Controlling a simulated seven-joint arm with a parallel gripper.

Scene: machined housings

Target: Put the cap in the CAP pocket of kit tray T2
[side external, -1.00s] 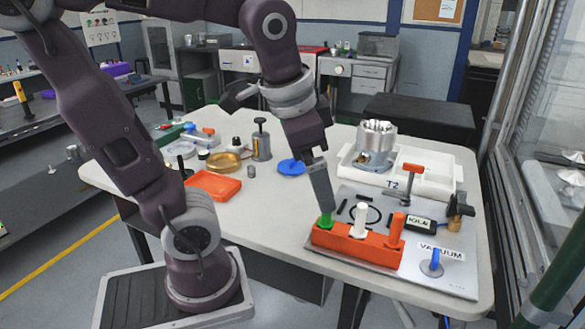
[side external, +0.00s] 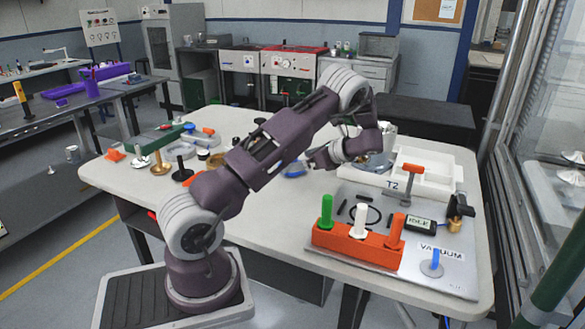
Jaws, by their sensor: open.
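Kit tray T2, a white tray (side external: 437,178) with compartments, stands at the back right of the table with its T2 label at the front left. A silver machined housing (side external: 372,166) sits at the tray's left end, mostly hidden by my wrist. My gripper (side external: 312,160) is open, low over the back middle of the table, left of the tray. A blue round piece (side external: 293,171) lies close to it, partly hidden by my arm. I cannot tell for certain which piece is the cap. The tray's CAP pocket cannot be made out.
An orange block (side external: 345,246) with green, white and orange handles stands on a grey plate (side external: 448,278) at the front right. A small display (side external: 419,224) and a blue-topped VACUUM post (side external: 436,262) are beside it. Several small parts crowd the back left.

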